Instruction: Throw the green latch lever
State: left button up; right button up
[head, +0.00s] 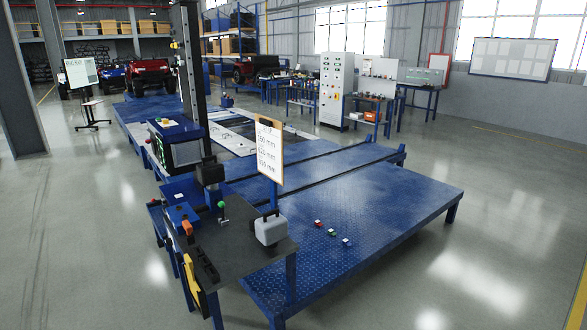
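A small lever with a green ball knob (221,205) stands on the dark-topped workstation table (235,248) in the lower middle of the head view. Its short stem rises from the tabletop and looks roughly upright; its base is too small to make out. Neither of my grippers shows in this view, so nothing of mine is seen touching the lever.
An orange-topped part (187,227) is left of the lever and a grey box (270,230) right of it. A sign (269,150) and a screen unit (181,152) stand behind. A blue platform (390,205) carries small coloured blocks. Grey floor is open left.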

aim_at(221, 204)
jog(key=i+j+z, duration=0.15)
jog(key=z, duration=0.2)
jog(key=i+j+z, duration=0.1)
jog(key=j+z, duration=0.55)
jog(key=i+j+z, duration=0.1)
jog(key=j+z, duration=0.25)
jog(key=j, duration=1.2)
jog(key=j+z, duration=0.35)
jog(key=j, duration=1.9)
jog(key=k+j, duration=0.15)
jog(key=j, duration=1.25)
jog(key=k, duration=0.05)
